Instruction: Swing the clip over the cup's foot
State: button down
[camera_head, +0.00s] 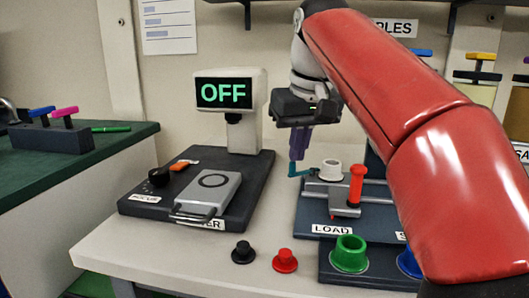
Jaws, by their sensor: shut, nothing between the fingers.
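The cup (330,170) is a small cream ring-topped piece standing on a grey block at the load station. A teal piece, which looks like the clip (299,170), sits just left of the cup. It appears swung out to the cup's side, not over its foot. My gripper (298,153) points down with its purple fingers closed and empty. Its tips are right at or just above the teal clip; I cannot tell whether they touch it. The cup's foot is largely hidden.
A red upright handle (357,184) stands just right of the cup. A green ring (349,254) sits in front, with a blue one partly behind my arm. A black knob (243,252) and a red knob (285,261) lie on the bench. A display (225,94) reads OFF.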

jog(key=shift+f, duration=0.2)
jog(key=shift+f+b, duration=0.35)
jog(key=shift+b, duration=0.05)
jog(key=shift+r, duration=0.1)
jog(key=shift+w+p, duration=0.1)
jog(key=shift+p, duration=0.3)
jog(key=shift+w+a, duration=0.1)
jog(key=shift+w, duration=0.05)
jog(key=shift+w+a+p, duration=0.4)
jog(key=shift+w+p, duration=0.05)
jog(key=shift+p, duration=0.1)
